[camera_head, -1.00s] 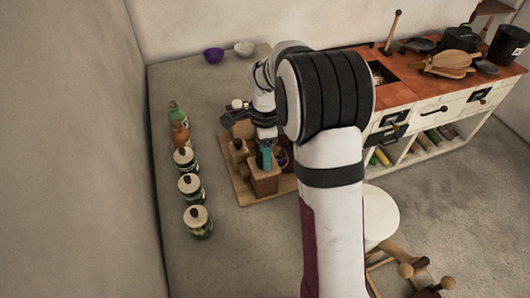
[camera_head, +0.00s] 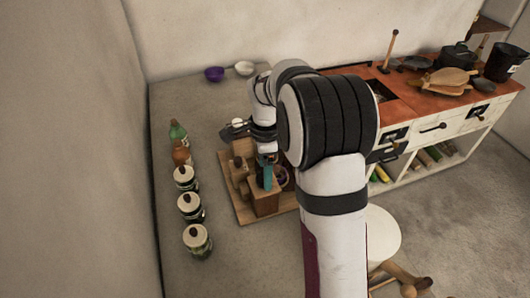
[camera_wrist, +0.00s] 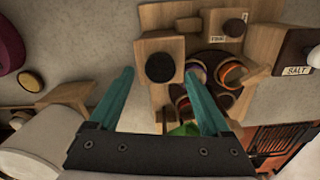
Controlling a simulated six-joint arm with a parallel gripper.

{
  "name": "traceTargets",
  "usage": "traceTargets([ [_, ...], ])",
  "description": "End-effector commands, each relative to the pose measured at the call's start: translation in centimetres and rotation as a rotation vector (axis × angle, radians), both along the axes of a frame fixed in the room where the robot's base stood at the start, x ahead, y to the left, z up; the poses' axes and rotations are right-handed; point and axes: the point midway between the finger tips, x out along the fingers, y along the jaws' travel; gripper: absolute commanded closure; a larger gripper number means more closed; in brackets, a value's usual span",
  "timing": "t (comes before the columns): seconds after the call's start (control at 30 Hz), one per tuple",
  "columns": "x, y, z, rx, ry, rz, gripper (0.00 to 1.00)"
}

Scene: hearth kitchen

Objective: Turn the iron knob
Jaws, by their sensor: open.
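A dark round knob (camera_wrist: 160,67) sits on the face of a square wooden block (camera_wrist: 146,46) in the wrist view. I cannot tell whether it is iron. My gripper (camera_wrist: 159,80) is open, with its teal fingertips on either side of this knob and a gap at each side. I cannot judge the depth between them. In the head view my gripper (camera_head: 267,168) is low over the wooden blocks on a wooden board (camera_head: 243,213); the knob is not clear there. A second dark knob (camera_wrist: 234,27) is on another wooden block, to the upper right in the wrist view.
A box labelled SALT (camera_wrist: 294,63) and round containers (camera_wrist: 229,74) are close on the right in the wrist view. In the head view, bottles (camera_head: 178,133) and jars (camera_head: 197,243) line the left side. Bowls (camera_head: 214,74) stand at the back. The grey surface between is bare.

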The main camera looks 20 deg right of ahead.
Motion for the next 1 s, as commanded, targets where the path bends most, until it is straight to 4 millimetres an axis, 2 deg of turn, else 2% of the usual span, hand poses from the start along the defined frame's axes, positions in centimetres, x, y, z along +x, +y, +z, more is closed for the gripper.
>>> traceTargets([
  [0.3,0.1,0.0,9.8,0.000,-0.007,-0.002,0.19],
  [0.43,0.1,0.0,12.7,0.000,-0.006,-0.001,0.19],
  [0.6,0.0,0.0,14.3,0.001,-0.002,-0.001,0.19],
  [1.0,0.0,0.0,14.4,0.001,-0.001,0.000,0.19],
])
